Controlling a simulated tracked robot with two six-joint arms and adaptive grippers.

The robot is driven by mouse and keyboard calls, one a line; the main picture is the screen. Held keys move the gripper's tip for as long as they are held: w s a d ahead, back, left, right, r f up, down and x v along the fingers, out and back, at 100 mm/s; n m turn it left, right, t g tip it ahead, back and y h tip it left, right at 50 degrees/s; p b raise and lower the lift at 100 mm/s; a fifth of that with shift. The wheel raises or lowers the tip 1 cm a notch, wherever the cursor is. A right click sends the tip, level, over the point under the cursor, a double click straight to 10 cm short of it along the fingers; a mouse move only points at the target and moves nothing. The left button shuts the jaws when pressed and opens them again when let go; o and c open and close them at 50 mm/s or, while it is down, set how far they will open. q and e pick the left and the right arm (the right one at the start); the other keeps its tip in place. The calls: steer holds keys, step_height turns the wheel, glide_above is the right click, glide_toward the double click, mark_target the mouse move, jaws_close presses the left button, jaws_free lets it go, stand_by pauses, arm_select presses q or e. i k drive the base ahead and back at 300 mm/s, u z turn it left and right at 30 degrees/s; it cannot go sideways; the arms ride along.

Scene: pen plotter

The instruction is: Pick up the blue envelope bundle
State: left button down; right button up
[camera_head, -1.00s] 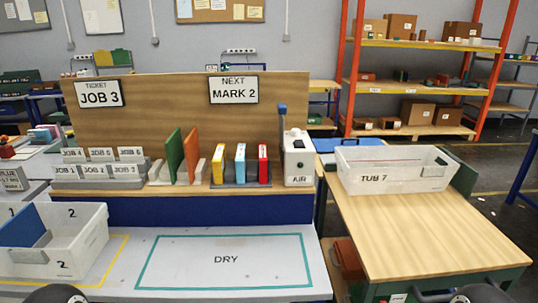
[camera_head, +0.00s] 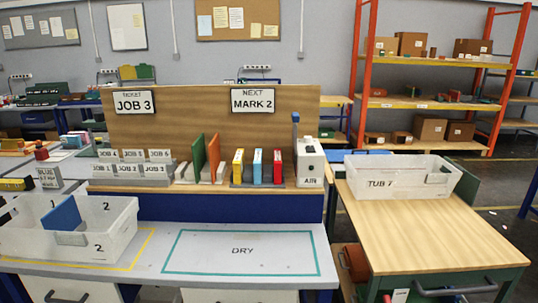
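A flat blue slab (camera_head: 66,215) leans in the white bin (camera_head: 112,245) at the left, which is marked 1 and 2. It may be the blue envelope bundle, but I cannot tell for sure. Its lower part is hidden by the bin wall. A smaller light-blue upright block (camera_head: 257,167) stands between a yellow block (camera_head: 238,168) and a red block (camera_head: 277,167) in a grey rack on the bench. Neither of my grippers is in view.
Grey JOB holders (camera_head: 128,170), a green panel (camera_head: 199,158), an orange panel (camera_head: 214,158) and the AIR box (camera_head: 311,168) line the backboard (camera_head: 190,105). The DRY area (camera_head: 242,265) is empty. TUB 7 (camera_head: 400,178) stands on the right wooden table (camera_head: 440,235).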

mark_target(258, 157)
steer(key=u, duration=0.05)
steer(key=i, duration=0.9)
steer(key=z, duration=0.2)
steer(key=k, duration=0.85)
steer(key=u, duration=0.2)
steer(key=i, duration=0.8)
